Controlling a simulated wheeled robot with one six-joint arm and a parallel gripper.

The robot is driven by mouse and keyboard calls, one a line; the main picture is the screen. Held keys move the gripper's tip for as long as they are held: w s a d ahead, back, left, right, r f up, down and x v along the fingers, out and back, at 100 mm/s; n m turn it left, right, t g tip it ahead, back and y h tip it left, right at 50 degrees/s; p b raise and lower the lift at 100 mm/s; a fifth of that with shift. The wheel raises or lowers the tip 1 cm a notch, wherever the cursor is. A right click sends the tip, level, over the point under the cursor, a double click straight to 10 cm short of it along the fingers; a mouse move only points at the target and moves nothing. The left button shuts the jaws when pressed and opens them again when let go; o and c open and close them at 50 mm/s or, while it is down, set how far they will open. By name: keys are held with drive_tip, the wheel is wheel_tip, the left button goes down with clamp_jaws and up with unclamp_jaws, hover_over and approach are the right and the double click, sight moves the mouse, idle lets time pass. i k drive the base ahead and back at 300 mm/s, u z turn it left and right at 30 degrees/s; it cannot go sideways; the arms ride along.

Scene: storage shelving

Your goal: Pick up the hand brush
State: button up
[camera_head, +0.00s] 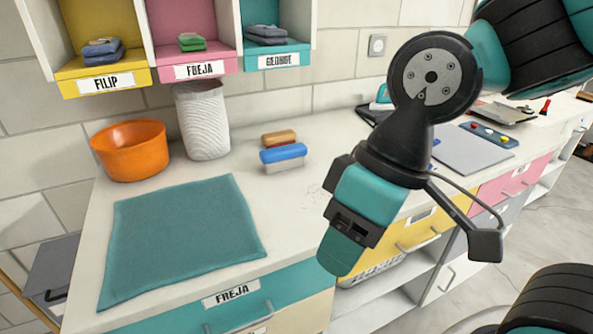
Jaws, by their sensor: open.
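A brush-like item with a blue back and pale lower part (283,157) lies on the white counter, right of the white textured cylinder. A similar item with an orange-brown top (279,138) lies just behind it. I cannot tell for sure which is the hand brush. My gripper (337,258) is open and hangs in front of the counter's front edge, to the right of and nearer than both items, apart from them. Its fingers are seen from the side and the gap between them is hidden.
An orange bowl (131,150), a white textured cylinder (202,118) and a teal cloth (183,238) occupy the left counter. Labelled cubbies with folded cloths hang above. A grey board (470,148) lies at right. Bare counter surrounds the two items.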

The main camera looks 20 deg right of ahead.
sight(275, 159)
drive_tip(key=z, duration=0.6)
drive_tip(key=i, duration=0.9)
drive_tip(key=u, duration=0.8)
